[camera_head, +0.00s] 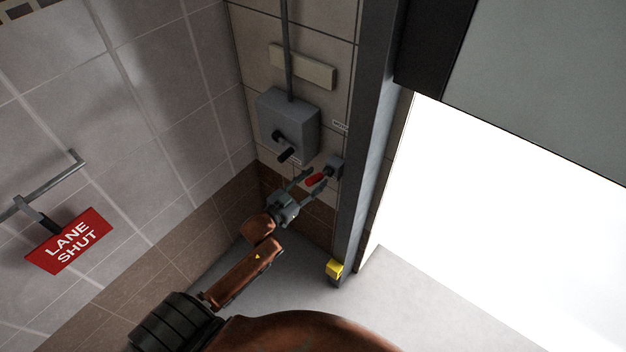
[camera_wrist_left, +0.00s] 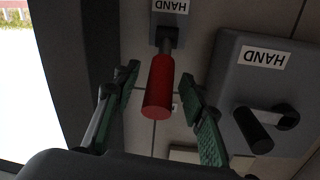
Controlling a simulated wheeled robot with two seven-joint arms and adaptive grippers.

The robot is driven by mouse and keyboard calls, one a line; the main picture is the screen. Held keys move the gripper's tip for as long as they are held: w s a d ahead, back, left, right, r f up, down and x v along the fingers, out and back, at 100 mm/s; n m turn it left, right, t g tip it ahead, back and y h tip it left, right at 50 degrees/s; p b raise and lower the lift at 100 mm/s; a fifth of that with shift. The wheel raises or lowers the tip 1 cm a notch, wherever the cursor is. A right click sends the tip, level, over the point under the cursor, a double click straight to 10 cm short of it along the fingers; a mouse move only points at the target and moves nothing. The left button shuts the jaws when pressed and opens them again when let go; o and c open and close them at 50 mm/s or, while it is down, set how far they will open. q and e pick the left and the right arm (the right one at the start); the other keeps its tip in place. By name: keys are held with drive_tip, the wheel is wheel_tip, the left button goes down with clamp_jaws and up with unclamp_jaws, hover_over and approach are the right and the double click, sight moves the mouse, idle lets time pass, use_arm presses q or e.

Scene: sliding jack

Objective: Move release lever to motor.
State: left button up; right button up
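The release lever has a red handle (camera_head: 316,179) on a small grey mount (camera_head: 334,166), low on the wall beside the door post. In the left wrist view the red handle (camera_wrist_left: 158,88) hangs from a dark stem, near a label (camera_wrist_left: 170,6) reading HAND upside down. My left gripper (camera_head: 314,180) is open at the handle. In the left wrist view its green-padded fingers (camera_wrist_left: 160,78) stand on either side of the handle, with gaps visible. A small label (camera_head: 340,126) above the mount is too small to read. My right gripper is not in view.
A grey box (camera_head: 301,111) with a black crank handle (camera_head: 287,154) is on the wall just above the gripper. The grey door post (camera_head: 365,140) stands close on the right. A red LANE SHUT sign (camera_head: 69,241) hangs on a rail at left. The doorway is bright.

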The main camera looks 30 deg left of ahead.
use_arm(q)
drive_tip(key=shift+c, duration=0.7)
clamp_jaws()
